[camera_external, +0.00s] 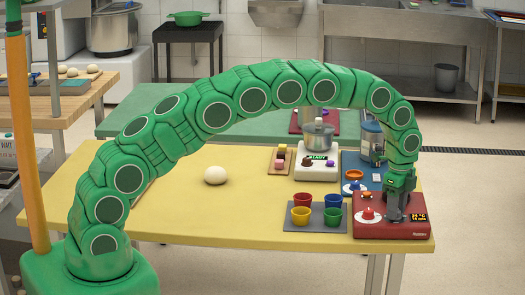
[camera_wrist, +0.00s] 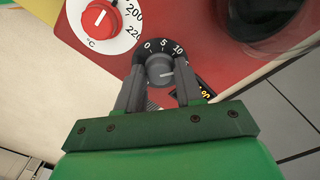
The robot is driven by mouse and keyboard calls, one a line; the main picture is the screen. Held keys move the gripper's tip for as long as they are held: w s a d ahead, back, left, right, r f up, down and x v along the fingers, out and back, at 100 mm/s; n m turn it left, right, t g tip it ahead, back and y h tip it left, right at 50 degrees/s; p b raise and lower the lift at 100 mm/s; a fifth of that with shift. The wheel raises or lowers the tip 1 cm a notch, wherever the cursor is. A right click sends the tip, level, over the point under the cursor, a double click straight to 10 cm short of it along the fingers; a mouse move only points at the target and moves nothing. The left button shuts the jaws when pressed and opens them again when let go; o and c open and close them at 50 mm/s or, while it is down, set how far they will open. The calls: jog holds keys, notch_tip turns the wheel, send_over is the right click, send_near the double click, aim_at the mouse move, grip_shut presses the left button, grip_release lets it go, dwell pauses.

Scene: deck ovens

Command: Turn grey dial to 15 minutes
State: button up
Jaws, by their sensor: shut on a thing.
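The grey dial (camera_wrist: 159,69) sits on the red panel of a small oven-control box (camera_external: 375,229) at the table's right front corner. Around it is a dark scale with 0, 5 and 10 visible; further marks are hidden by my finger. My gripper (camera_wrist: 159,80) is shut on the dial, one finger on each side. In the external view my gripper (camera_external: 393,214) reaches down onto the box and hides the dial. A small display (camera_external: 419,216) with orange figures is beside it, too small to read surely.
A red temperature dial (camera_wrist: 98,19) on a white scale is close by on the same panel. A grey tray (camera_external: 318,226) with coloured cups stands left of the box. A blue box (camera_external: 352,174) and a white scale (camera_external: 317,172) stand behind. The yellow table (camera_external: 180,217) is mostly clear at left.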

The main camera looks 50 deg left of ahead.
jog(key=shift+m, duration=0.5)
jog(key=o, duration=1)
notch_tip(320, 180, up, 7)
jog(key=shift+w+f, duration=0.1)
jog(key=shift+r, duration=0.5)
